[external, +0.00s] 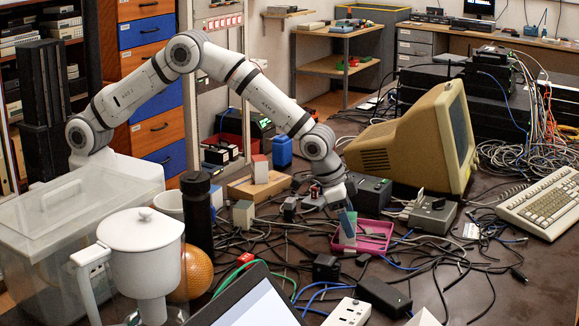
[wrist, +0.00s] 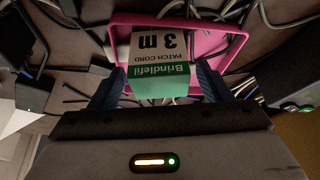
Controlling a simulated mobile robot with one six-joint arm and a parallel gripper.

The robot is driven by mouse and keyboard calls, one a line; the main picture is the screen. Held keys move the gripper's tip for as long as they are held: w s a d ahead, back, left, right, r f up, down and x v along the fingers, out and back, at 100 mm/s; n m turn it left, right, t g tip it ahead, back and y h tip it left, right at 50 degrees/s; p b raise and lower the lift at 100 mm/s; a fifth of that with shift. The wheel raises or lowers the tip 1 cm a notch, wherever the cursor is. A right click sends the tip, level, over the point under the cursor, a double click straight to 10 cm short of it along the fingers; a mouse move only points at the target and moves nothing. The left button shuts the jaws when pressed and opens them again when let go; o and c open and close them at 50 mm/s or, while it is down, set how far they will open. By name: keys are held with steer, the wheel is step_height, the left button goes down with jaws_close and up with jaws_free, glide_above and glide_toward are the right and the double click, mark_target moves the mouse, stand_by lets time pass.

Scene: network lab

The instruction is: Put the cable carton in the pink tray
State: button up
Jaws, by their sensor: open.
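The cable carton (external: 347,229) is a small box with a white and green "PATCH CORD 3 m" label, clear in the wrist view (wrist: 160,52). It stands roughly upright, slightly tilted, at the left part of the pink tray (external: 376,250). In the wrist view the carton lies within the outline of the tray rim (wrist: 113,40); I cannot tell whether its bottom rests fully on the tray floor. My gripper (external: 338,205) is open just above the carton. In the wrist view its fingers (wrist: 158,84) are on either side of the carton's near end.
Loose black cables cover the table around the tray. A black adapter (external: 325,267) sits in front, and a grey box (external: 432,214) stands right of the tray. A beige monitor (external: 418,140) stands behind.

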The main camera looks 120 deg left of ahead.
steer(key=s+d+r, duration=0.3)
steer(key=s+r, duration=0.3)
steer(key=r, duration=0.3)
steer(key=s+d+r, duration=0.4)
steer(key=s+r, duration=0.2)
steer(key=r, duration=0.2)
steer(key=s+d+r+m, duration=0.1)
steer(key=s+d, duration=0.2)
steer(key=s, duration=0.8)
steer(key=s+d+m+g+h, duration=0.1)
steer(key=s+d, duration=0.3)
steer(key=s, duration=0.7)
steer(key=s+d+r+m, duration=0.1)
steer(key=s+d, duration=0.3)
steer(key=s, duration=0.7)
steer(key=shift+s+r+m+h+b, duration=0.35)
steer(key=shift+m+h+b, duration=0.05)
steer(key=shift+m, duration=0.3)
steer(key=shift+r+p, duration=0.4)
steer(key=shift+r, duration=0.05)
